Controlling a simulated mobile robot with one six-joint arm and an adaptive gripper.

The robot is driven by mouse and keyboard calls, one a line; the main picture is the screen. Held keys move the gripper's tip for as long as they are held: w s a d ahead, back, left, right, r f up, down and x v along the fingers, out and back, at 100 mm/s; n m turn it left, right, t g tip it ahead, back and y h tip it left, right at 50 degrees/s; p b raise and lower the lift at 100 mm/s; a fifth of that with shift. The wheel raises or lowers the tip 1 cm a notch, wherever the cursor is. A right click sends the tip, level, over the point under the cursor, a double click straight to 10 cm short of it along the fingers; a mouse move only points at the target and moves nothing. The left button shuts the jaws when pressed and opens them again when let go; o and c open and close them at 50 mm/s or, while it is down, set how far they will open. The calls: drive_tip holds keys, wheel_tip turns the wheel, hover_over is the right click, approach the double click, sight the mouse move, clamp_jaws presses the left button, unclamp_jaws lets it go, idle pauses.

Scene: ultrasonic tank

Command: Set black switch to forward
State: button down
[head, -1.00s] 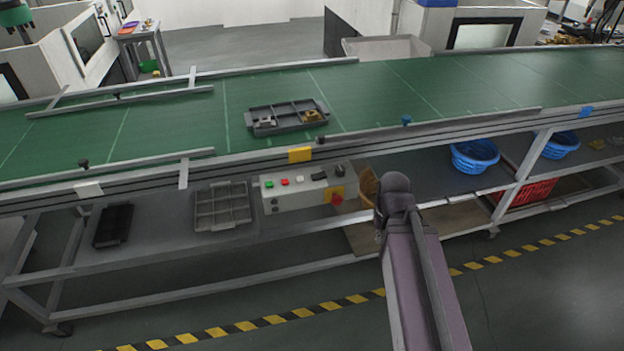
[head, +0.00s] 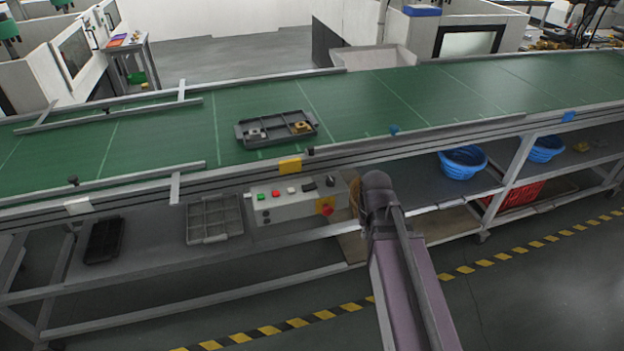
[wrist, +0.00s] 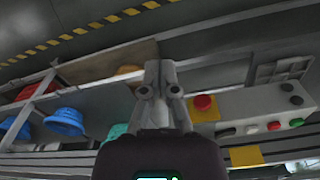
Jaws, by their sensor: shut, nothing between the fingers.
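The grey control box (head: 292,203) stands on the shelf under the conveyor. Its top carries green, red and white buttons, a black switch (head: 308,187) and another black part (head: 331,181) near its right end. A red mushroom button (head: 327,209) sits on a yellow plate at the front. In the wrist view, turned about, the box (wrist: 240,108) is at the right, with a dark switch (wrist: 226,132) beside the white button. The switch's setting is too small to tell. My gripper (wrist: 159,70) is shut and empty, apart from the box; my arm hides it in the head view.
The conveyor edge (head: 240,170) runs above and behind the box. A grey divided tray (head: 214,219) and a black tray (head: 104,240) lie left of it. Blue baskets (head: 463,162) stand to the right. The floor in front is clear.

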drive_tip(key=w+a+r+n+t+p, duration=0.1)
drive_tip(key=w+a+r+p, duration=0.4)
drive_tip(key=w, duration=0.5)
drive_tip(key=w+a+r+n+t+p, duration=0.1)
drive_tip(key=w+a+r+p, duration=0.4)
drive_tip(key=w+a, duration=0.5)
drive_tip(key=shift+w+r+n+t, duration=0.4)
drive_tip(key=shift+w+r+t, duration=0.15)
drive_tip(key=shift+r, duration=0.35)
drive_tip(key=shift+d+f, duration=0.1)
drive_tip(key=shift+f, duration=0.05)
drive_tip(key=b, duration=0.9)
hover_over(312, 185)
drive_tip(key=f, duration=0.9)
drive_tip(key=shift+s+f, duration=0.2)
drive_tip(key=shift+s, duration=0.15)
drive_tip(key=shift+w+d+f+b, duration=0.1)
drive_tip(key=shift+f+b, duration=1.8)
drive_tip(key=shift+b, duration=0.2)
